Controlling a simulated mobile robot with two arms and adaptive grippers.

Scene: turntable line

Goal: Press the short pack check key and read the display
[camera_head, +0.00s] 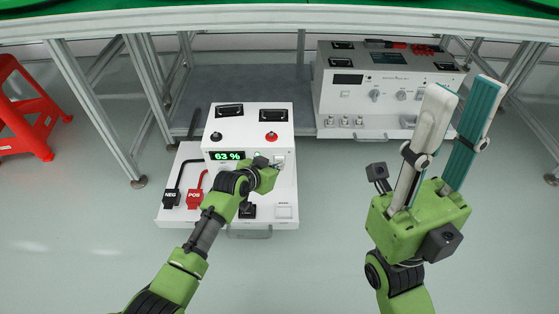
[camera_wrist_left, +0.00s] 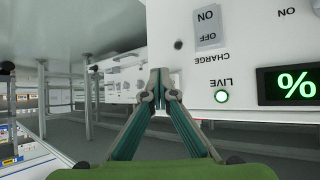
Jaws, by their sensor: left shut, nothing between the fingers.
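A white box (camera_head: 246,125) stands low in front of the shelf. Its display (camera_head: 227,156) reads "63 %" in green; the "%" also shows upside down on the display in the left wrist view (camera_wrist_left: 289,85). My left gripper (camera_wrist_left: 159,75) is shut and empty, its tips at the panel's edge beside a LIVE lamp lit green (camera_wrist_left: 221,96) and a CHARGE switch (camera_wrist_left: 208,28). I cannot tell whether the tips touch. In the head view my left gripper (camera_head: 275,165) hides part of the panel; no check key is clearly identifiable. My right gripper (camera_head: 464,92) is open and empty, pointing up.
Black NEG (camera_head: 171,196) and red POS (camera_head: 195,197) leads lie on the box's left tray. A larger instrument (camera_head: 388,90) with knobs stands on the shelf at right. A red stool (camera_head: 25,115) is at far left. Metal frame legs (camera_head: 137,178) flank the box.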

